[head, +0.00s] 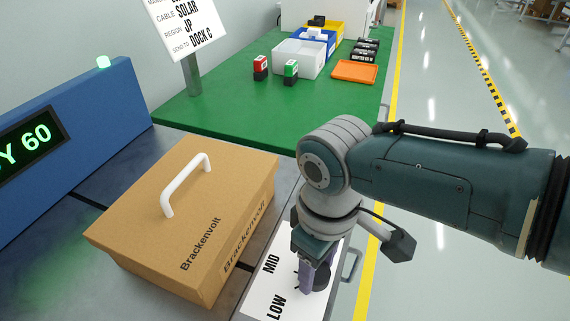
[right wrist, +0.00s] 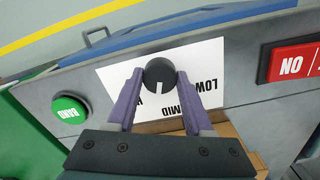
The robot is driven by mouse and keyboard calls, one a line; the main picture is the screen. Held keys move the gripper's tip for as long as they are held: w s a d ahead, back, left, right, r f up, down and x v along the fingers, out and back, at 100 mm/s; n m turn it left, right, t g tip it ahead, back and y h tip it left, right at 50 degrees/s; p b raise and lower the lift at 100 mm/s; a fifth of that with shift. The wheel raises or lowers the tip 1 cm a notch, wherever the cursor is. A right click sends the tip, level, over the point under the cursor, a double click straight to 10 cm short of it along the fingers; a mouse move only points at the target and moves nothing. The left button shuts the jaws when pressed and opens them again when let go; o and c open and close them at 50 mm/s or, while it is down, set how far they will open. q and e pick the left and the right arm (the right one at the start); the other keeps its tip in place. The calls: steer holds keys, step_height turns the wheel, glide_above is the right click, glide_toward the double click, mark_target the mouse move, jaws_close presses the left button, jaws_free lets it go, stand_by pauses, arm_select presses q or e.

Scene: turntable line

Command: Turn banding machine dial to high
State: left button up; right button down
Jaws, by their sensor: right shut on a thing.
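The banding machine dial is a round black knob (right wrist: 160,70) with a white pointer mark, on a white label plate (right wrist: 215,60). In the right wrist view the pointer faces down toward my gripper's palm. LOW and MID read upside down to its right; another marking is mostly hidden behind the left finger. My right gripper (right wrist: 160,75) is shut on the knob, a purple finger on each side. In the head view the right gripper (head: 317,272) is at the plate (head: 282,285), with MID and LOW visible, and covers most of the knob. My left gripper is not in view.
A green BAND button (right wrist: 69,108) and a red ON switch (right wrist: 293,61) flank the plate. A cardboard Brackenvolt box (head: 190,225) with a white handle stands beside it. A blue unit with a display (head: 75,135) is at left. The green table (head: 220,110) holds bins.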

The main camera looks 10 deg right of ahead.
steer(key=m+p, duration=0.1)
steer(key=m, duration=0.3)
steer(key=shift+m, duration=0.4)
stand_by(0.4)
steer(key=shift+c, duration=1.4)
jaws_free()
step_height(320, 180, up, 10)
steer(key=p, duration=0.6)
steer(key=shift+p, duration=0.3)
